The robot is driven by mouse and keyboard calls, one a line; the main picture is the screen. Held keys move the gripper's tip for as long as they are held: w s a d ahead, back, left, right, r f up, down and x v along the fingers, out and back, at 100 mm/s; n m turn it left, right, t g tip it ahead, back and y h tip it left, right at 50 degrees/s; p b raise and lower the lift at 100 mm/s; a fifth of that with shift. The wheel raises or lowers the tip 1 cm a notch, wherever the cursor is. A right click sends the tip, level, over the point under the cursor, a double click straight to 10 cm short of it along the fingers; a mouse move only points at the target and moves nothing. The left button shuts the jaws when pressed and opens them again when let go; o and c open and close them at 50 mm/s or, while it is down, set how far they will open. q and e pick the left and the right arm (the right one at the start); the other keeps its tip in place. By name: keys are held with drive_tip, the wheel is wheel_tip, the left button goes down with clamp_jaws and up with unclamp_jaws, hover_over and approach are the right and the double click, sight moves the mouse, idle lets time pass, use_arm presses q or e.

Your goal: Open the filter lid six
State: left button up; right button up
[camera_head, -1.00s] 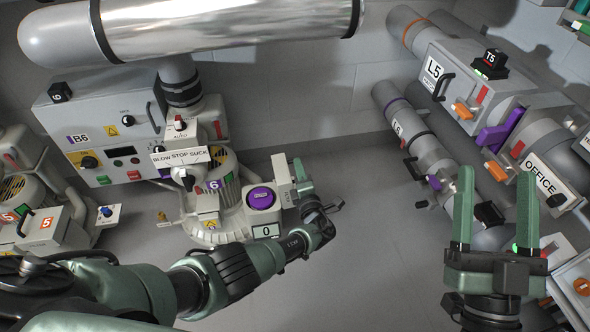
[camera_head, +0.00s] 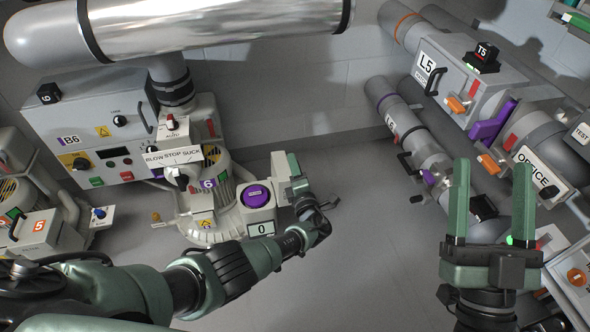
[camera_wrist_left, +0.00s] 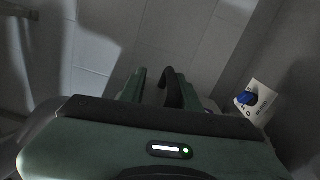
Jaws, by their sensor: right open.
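The number 6 blower (camera_head: 215,185) stands on the floor left of centre in the head view, with a purple round cap (camera_head: 256,195) and a "0" plate (camera_head: 261,229). A pale upright panel (camera_head: 280,172) at its right side may be the filter lid; I cannot be sure. My left gripper (camera_head: 294,168) is right beside this panel. In the left wrist view, a dark arched handle (camera_wrist_left: 172,88) shows between the left gripper's green fingers, which look apart. Contact is unclear. My right gripper (camera_head: 490,205) is open and empty at the right.
The B6 control box (camera_head: 92,125) stands behind the blower, and a large metal duct (camera_head: 220,28) runs above. Pipes and the L5 box (camera_head: 455,85) fill the right. The number 5 blower (camera_head: 35,215) is at the far left. The middle floor is clear.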

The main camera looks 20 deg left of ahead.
use_arm(q)
drive_tip(key=p+v, duration=0.2)
drive_tip(key=v, duration=0.2)
drive_tip(key=shift+r, duration=0.1)
drive_tip(key=shift+p+v, duration=0.7)
drive_tip(key=shift+v, duration=1.2)
use_arm(e)
wheel_tip(320, 180, down, 15)
drive_tip(key=w+d+g+h, duration=0.1)
drive_tip(key=w+g+h, duration=0.2)
drive_tip(key=g, duration=0.6)
drive_tip(key=shift+d, duration=0.2)
use_arm(q)
drive_tip(key=shift+s+d, duration=0.1)
use_arm(e)
drive_tip(key=shift+s, duration=0.1)
use_arm(q)
drive_tip(key=p+v, duration=0.3)
drive_tip(key=v, duration=0.5)
drive_tip(key=shift+s+d, duration=0.2)
drive_tip(key=shift+s, duration=0.15)
use_arm(e)
drive_tip(key=s+d+f+g+h, duration=0.2)
drive_tip(key=s+d+f+g, duration=0.2)
drive_tip(key=s+f+g, duration=0.4)
drive_tip(key=shift+s+f+m, duration=0.4)
drive_tip(key=shift+s+f, duration=0.25)
drive_tip(key=shift+f, duration=0.8)
